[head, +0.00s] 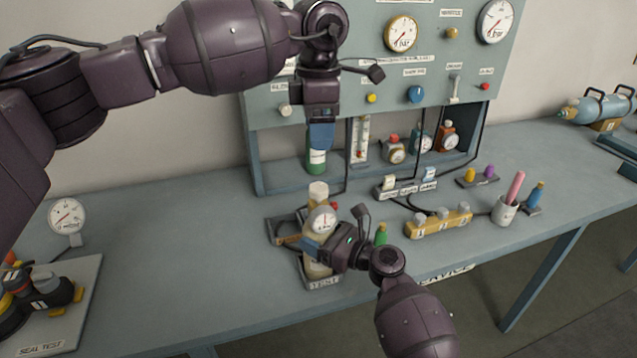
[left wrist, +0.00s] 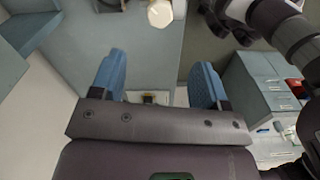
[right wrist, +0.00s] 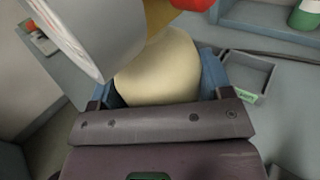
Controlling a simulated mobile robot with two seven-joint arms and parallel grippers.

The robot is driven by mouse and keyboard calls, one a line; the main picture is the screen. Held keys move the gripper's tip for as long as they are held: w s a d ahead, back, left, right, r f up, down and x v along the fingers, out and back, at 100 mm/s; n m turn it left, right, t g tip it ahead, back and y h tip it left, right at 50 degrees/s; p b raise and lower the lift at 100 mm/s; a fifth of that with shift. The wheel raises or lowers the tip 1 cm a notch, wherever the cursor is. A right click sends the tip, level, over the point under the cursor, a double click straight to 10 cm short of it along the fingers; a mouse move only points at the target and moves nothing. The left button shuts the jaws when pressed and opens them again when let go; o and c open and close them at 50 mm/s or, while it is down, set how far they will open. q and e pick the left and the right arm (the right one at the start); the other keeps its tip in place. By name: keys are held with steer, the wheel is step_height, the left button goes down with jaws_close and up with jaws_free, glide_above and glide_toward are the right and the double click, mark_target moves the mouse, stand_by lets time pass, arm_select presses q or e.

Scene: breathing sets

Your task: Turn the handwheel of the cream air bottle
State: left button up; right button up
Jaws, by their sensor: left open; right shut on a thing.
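The cream air bottle (head: 318,267) stands roughly upright on the bench in the head view, with a pale handwheel (head: 318,190) on top and a round gauge (head: 322,219) at its neck. My right gripper (head: 328,254) is shut on the bottle's body; the right wrist view shows the cream body (right wrist: 160,72) between its fingers and the gauge (right wrist: 85,35) close by. My left gripper (head: 321,138) points down above the handwheel, open and empty. In the left wrist view the handwheel (left wrist: 160,13) lies beyond the open fingers, apart from them.
A labelled tray (head: 324,285) is at the bottle's foot. A green bottle (head: 316,163) stands behind in the panel's bay. The bench's left middle is clear.

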mark_target(318, 187)
arm_select(q)
step_height(318, 187, down, 12)
steer(key=m, duration=0.4)
stand_by(0.7)
steer(key=c, duration=0.9)
steer(key=shift+c, duration=0.2)
